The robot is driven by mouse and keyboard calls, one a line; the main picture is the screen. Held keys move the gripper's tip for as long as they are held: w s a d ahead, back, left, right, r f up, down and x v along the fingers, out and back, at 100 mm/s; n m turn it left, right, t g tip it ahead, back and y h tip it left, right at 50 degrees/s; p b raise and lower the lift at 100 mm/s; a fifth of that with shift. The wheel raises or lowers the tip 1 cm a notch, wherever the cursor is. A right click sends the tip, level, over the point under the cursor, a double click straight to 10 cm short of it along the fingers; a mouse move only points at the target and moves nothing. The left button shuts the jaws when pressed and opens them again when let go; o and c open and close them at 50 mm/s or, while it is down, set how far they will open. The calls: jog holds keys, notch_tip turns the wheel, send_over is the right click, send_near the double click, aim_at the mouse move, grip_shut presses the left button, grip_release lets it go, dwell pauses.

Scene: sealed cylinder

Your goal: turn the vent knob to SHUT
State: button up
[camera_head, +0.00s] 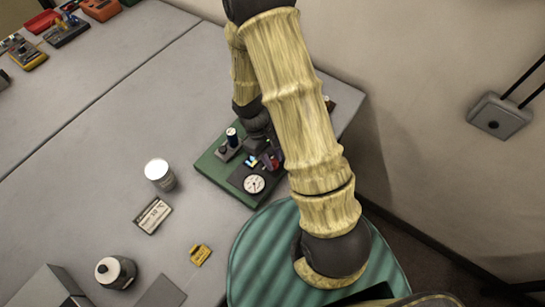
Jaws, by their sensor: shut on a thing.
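A green board (209,168) lies on the grey table and carries a dark panel with a round white dial gauge (254,184). Small blue, yellow and red parts show on the panel above the gauge. My gripper (268,157) points down over this panel, beside the red part, shut on what looks like the vent knob. The fingers and arm hide most of the knob, so its pointer and the SHUT mark cannot be read.
A white-topped can (159,173), a labelled card (152,215), a yellow tag (200,254) and a white-topped jar (115,271) stand or lie left of the board. A teal ribbed round surface (255,258) is in front. Tools lie at the far upper left.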

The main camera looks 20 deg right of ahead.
jog(key=shift+s+n+t+h+b, duration=0.1)
jog(key=shift+n+t+h+b, duration=0.3)
jog(key=shift+n, duration=1.2)
jog(key=o, duration=1)
jog(key=shift+w+a+r, duration=0.25)
jog(key=shift+r, duration=0.3)
jog(key=b+v, duration=0.1)
jog(key=v, duration=1.5)
jog(key=shift+s, duration=0.2)
jog(key=shift+w, duration=0.1)
